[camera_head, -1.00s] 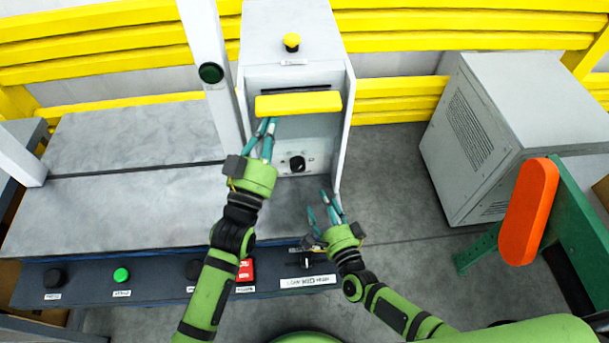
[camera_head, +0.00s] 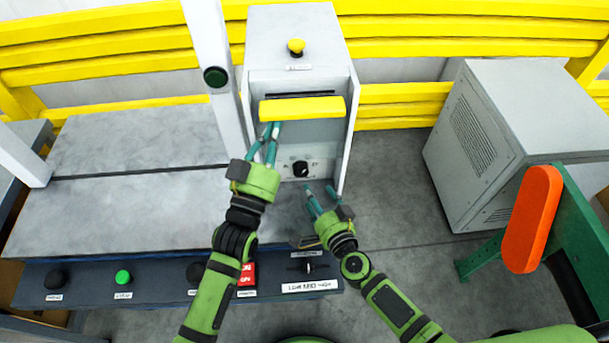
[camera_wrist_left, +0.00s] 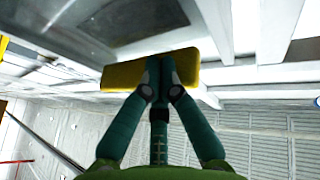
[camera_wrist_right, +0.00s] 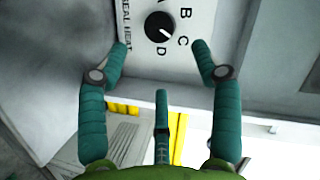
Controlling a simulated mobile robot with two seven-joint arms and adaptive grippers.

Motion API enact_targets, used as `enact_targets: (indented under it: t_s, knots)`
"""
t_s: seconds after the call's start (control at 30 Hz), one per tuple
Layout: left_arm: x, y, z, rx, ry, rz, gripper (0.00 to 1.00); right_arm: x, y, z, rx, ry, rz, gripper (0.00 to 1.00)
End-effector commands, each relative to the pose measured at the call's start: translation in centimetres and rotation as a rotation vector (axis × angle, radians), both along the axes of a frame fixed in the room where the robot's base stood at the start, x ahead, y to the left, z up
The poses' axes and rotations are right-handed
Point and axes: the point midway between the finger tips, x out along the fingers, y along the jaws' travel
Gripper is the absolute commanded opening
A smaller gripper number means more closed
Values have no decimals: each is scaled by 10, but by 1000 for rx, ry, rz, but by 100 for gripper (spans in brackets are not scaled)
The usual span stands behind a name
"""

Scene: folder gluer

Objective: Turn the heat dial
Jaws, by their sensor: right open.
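The heat dial is a round black knob (camera_head: 300,168) low on the front panel of the white-grey cabinet (camera_head: 292,35). My right gripper (camera_head: 320,191) is open and empty, just below and right of the dial. In its wrist view the fingertips (camera_wrist_right: 159,46) straddle the dial without touching it. My left gripper (camera_head: 270,130) has its fingers together at the yellow bar (camera_head: 302,107); I cannot tell whether they grip it.
A yellow button (camera_head: 296,46) tops the cabinet. The cabinet's side walls flank the dial panel. A control strip with a green button (camera_head: 123,276), a red switch (camera_head: 247,275) and a selector runs along the front. A grey box (camera_head: 500,140) stands right, beyond clear floor.

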Motion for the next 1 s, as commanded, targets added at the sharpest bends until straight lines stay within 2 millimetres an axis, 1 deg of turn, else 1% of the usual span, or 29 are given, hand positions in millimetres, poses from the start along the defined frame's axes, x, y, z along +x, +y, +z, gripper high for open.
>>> enact_targets:
  t_s: [0.03,0.2,0.3,0.4,0.63,0.97,1.0]
  knots:
    - [0,0,2,-2,-5,-1,0,11,3,-1,-2,-4,1,65]
    - [0,0,2,-2,-5,-1,0,40,13,-8,-2,-2,2,65]
    - [0,0,2,-2,-5,0,0,56,17,-10,-4,-4,1,65]
    - [0,0,2,-2,-5,0,0,67,21,-14,-2,0,1,65]
    - [0,0,2,-2,-5,0,0,81,24,-17,-1,0,0,65]
    - [0,0,2,-2,-5,0,0,83,25,-18,1,0,0,65]
    - [0,0,2,-2,-5,0,0,83,25,-18,1,0,0,57]
